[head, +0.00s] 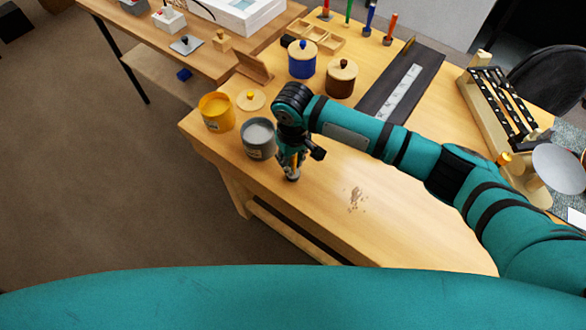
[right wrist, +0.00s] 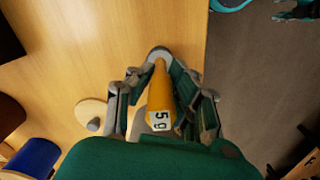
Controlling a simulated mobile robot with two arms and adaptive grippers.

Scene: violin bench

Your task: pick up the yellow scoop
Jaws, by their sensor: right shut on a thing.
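The yellow scoop (right wrist: 159,90) is between the fingers of my right gripper (right wrist: 162,98) in the right wrist view. Its handle carries a "5 g" label, and its round grey bowl end points away from the wrist. In the head view my right gripper (head: 294,160) points down over the front part of the bench, just right of the grey pot. It is shut on the scoop, which is mostly hidden there by the fingers. I cannot tell whether the scoop's end touches the bench top.
A grey pot (head: 258,139) stands close left of the gripper, with an open yellow pot (head: 216,113) beyond. A wooden lid (head: 251,100), a blue pot (head: 302,59) and a brown pot (head: 341,78) stand behind. Brown crumbs (head: 355,199) lie to the right on otherwise clear wood.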

